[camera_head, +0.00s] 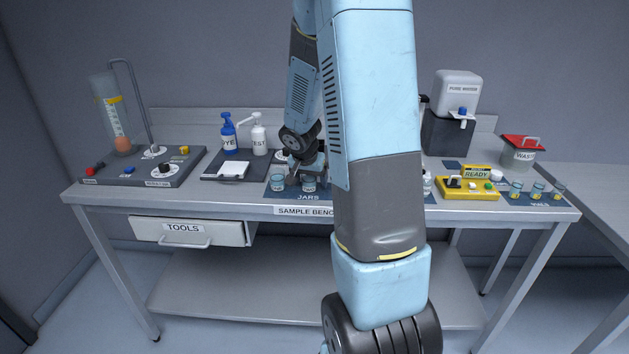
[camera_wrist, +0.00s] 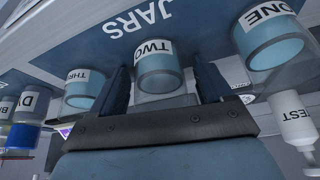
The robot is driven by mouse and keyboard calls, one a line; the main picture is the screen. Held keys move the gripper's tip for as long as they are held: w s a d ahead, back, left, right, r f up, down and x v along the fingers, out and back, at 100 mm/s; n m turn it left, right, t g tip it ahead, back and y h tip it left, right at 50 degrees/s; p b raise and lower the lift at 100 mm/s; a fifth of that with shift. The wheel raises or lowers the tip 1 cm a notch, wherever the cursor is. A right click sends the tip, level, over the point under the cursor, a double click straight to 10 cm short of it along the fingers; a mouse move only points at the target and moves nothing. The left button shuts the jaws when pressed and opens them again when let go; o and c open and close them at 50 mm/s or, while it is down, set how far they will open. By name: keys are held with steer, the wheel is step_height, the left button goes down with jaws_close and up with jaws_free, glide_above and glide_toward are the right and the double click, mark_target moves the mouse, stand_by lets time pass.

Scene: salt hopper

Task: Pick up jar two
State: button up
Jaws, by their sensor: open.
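Jar two (camera_wrist: 158,72), a clear jar with pale blue contents and a white TWO label, stands between the two fingers of my gripper (camera_wrist: 161,66) in the wrist view. The fingers are open on either side of it, and I cannot tell if either touches it. In the head view my gripper (camera_head: 296,172) is low over the jar mat. Two jars (camera_head: 278,183) (camera_head: 309,185) show there by the gripper, their labels too small to read. My arm hides part of the bench.
In the wrist view jar three (camera_wrist: 84,90) and jar one (camera_wrist: 270,42) flank jar two on the dark JARS mat (camera_wrist: 100,45). The white TEST bottle (camera_wrist: 292,118) is at right. In the head view, a yellow READY device (camera_head: 470,186) and vials (camera_head: 537,188) stand farther right.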

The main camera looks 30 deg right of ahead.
steer(key=shift+c, duration=0.2)
steer(key=c, duration=1.1)
steer(key=shift+o, duration=0.2)
